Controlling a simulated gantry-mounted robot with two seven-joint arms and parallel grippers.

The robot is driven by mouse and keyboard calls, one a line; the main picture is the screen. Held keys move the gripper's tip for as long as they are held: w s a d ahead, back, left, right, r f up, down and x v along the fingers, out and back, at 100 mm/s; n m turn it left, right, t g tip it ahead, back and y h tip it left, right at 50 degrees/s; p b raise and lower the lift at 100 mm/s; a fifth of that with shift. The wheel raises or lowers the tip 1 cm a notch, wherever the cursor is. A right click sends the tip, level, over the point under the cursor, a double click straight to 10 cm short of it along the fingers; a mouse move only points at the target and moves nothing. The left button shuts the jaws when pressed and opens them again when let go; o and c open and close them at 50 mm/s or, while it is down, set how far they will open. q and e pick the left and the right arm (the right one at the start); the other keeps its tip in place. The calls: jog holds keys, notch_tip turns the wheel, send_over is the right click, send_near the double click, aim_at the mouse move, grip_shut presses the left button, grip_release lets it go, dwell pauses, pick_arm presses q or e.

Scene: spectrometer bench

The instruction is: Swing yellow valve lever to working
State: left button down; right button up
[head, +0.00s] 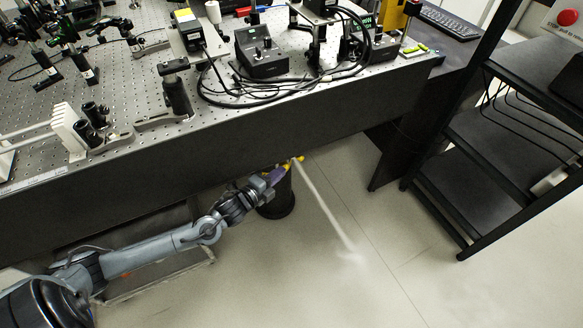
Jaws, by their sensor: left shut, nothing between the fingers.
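The yellow valve lever (293,162) shows as a small yellow piece just below the front edge of the bench. It is by the top of a dark cylinder (278,203) on the floor. My left arm reaches in from the lower left, and my left gripper (276,176) is shut at the lever's left end. It looks very close to the lever, but I cannot tell whether they touch. A purple patch shows at the fingertips. A pale plume (325,212) runs from the lever down to the right. My right gripper is not in view.
The perforated optical bench (150,95) overhangs just above the lever, with cables and control boxes (262,55) on top. A black shelf rack (500,165) stands at the right. The floor (350,290) between is clear.

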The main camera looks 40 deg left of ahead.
aim_at(298, 159)
pick_arm(q)
jog(key=w+b, duration=0.1)
jog(key=w, duration=0.1)
jog(key=w+b, duration=0.1)
jog(key=w, duration=0.1)
jog(key=w+f+b, duration=0.1)
jog(key=w, duration=0.1)
jog(key=shift+w+b, duration=0.3)
jog(key=shift+w, duration=0.1)
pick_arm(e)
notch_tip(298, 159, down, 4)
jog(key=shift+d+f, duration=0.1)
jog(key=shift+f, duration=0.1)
